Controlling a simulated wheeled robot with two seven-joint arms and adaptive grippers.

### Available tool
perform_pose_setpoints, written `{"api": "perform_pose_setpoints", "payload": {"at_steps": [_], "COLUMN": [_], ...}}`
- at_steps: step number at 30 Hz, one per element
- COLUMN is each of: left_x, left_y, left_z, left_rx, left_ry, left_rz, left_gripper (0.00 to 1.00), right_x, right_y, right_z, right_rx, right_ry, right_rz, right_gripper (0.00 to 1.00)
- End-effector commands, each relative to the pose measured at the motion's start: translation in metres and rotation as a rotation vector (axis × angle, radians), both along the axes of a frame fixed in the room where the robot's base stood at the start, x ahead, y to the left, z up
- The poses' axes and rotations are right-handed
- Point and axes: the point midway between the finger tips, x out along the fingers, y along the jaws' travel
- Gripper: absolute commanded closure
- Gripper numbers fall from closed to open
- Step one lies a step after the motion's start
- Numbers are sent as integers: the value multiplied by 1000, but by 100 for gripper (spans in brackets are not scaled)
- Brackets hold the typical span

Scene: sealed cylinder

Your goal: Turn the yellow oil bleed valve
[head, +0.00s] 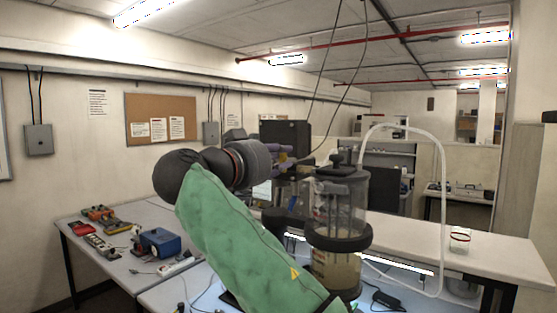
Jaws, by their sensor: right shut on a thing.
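The sealed cylinder (342,205) stands upright right of centre, with clear walls, a dark lid and a dark ring around its lower part. My right arm, in a green sleeve, crosses in front of its left side. My right gripper (285,158) points away to the right, with purplish fingers near the cylinder's top left. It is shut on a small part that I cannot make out. No yellow valve can be clearly seen; the gripper and wrist cover that area. My left gripper is not in view.
A grey table (112,262) at the left bears a blue device (158,243) and several tools. A white hose (441,180) arches over the counter. A black adapter (387,300) lies low in front.

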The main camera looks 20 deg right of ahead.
Motion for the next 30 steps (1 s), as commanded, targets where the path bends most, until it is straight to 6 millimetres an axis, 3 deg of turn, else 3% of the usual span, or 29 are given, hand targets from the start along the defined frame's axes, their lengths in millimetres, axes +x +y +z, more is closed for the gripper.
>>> {"api": "perform_pose_setpoints", "payload": {"at_steps": [8,9,12,23,30], "left_x": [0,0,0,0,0], "left_y": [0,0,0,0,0], "left_z": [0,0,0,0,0], "left_rx": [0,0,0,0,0], "left_ry": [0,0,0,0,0], "left_rz": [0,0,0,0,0], "left_gripper": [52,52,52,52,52], "right_x": [1,1,1,-1,-20], "right_y": [1,1,1,2,27], "right_z": [-2,-2,-2,-1,0], "right_rx": [3,3,3,1,0], "right_ry": [2,2,3,1,0], "right_rz": [0,0,0,1,4], "right_gripper": [100,74,52,52,52]}}
